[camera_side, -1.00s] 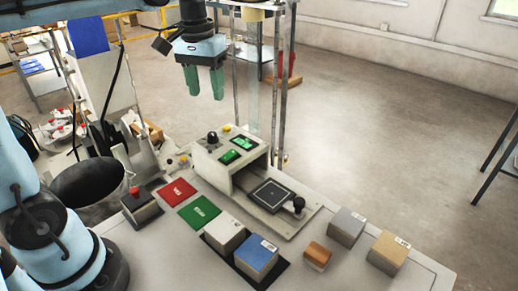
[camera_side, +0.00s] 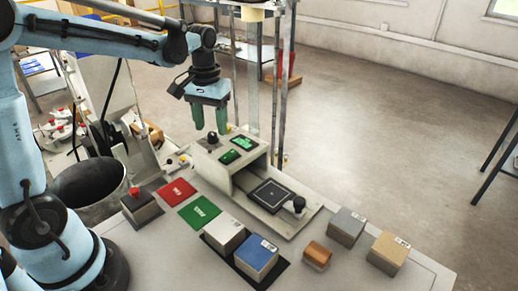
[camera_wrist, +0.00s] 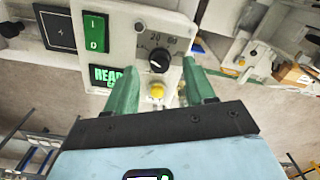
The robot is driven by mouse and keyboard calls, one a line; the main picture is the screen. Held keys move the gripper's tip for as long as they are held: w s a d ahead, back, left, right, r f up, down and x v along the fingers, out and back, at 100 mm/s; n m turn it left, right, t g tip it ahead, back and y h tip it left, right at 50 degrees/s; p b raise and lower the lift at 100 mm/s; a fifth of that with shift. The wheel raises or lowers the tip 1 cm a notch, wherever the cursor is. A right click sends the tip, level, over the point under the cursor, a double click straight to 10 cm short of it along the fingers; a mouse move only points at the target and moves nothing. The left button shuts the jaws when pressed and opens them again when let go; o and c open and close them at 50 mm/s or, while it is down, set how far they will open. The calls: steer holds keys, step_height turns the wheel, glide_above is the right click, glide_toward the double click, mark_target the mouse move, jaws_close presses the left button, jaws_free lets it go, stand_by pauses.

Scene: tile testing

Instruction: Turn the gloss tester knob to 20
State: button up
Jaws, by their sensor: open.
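The gloss tester (camera_side: 228,178) is a pale box standing on the table. Its black knob (camera_side: 212,137) is on the top panel, near the left end, and it also shows in the wrist view (camera_wrist: 159,60) with the numbers 20 and 60 printed beside it. Which number the knob points at is too small to tell. My gripper (camera_side: 210,129) is open with green fingers pointing down, just above the knob. In the wrist view my gripper (camera_wrist: 160,72) has a finger on each side of the knob, apart from it.
A yellow button (camera_wrist: 157,90), a green switch (camera_wrist: 95,32) and a green READY display (camera_wrist: 106,77) sit close to the knob. Red (camera_side: 177,192) and green (camera_side: 199,211) pads, a red-button box (camera_side: 141,206) and several tile blocks lie in front. Posts stand behind the tester.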

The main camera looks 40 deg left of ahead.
steer(key=shift+f, duration=1.05)
steer(key=shift+c, duration=0.4)
jaws_close()
